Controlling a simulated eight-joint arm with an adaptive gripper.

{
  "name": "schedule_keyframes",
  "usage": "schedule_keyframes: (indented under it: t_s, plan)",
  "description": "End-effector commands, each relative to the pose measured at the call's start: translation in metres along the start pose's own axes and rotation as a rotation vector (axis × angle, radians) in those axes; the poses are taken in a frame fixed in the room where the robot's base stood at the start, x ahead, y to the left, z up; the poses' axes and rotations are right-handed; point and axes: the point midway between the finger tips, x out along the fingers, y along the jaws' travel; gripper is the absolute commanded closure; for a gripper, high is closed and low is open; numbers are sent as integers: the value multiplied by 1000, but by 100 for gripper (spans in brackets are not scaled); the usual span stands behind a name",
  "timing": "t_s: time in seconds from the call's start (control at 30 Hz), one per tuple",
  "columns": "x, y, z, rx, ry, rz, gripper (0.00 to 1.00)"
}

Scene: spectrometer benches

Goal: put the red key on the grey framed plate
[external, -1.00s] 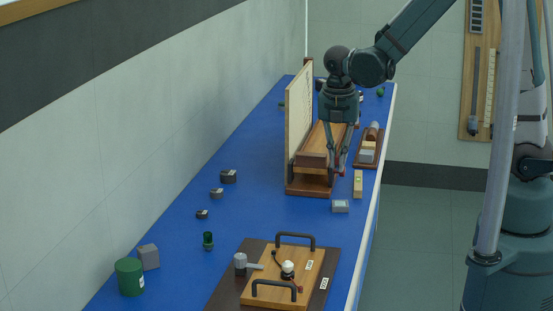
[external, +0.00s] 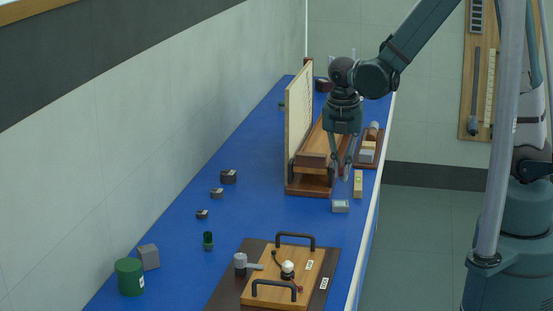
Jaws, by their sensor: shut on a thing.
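My gripper (external: 340,178) is above the right part of the blue bench, in front of the brown wooden stand. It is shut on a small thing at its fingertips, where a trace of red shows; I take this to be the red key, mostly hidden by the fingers. A small grey plate with a paler middle (external: 340,206) lies on the bench just below and in front of my gripper; it looks like the grey framed plate. The fingertips are above it and apart from it.
The wooden stand (external: 310,182) with an upright pale panel (external: 299,110) is close to my gripper. A pale wooden block (external: 358,184) lies to the right. A handled wooden board (external: 262,285) is in front. Small dark blocks (external: 228,176) stand left; bench between is clear.

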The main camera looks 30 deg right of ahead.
Motion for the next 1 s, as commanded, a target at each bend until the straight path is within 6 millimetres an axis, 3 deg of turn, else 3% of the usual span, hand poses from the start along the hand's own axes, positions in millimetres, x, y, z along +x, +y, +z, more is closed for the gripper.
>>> schedule_keyframes:
  t_s: [0.23, 0.77, 1.0]
  plan:
    - [24, 1, -3, 0, 0, 0, 100]
    - [30, 0, -4, 0, 0, 0, 100]
    - [49, 1, -6, 0, 0, 0, 100]
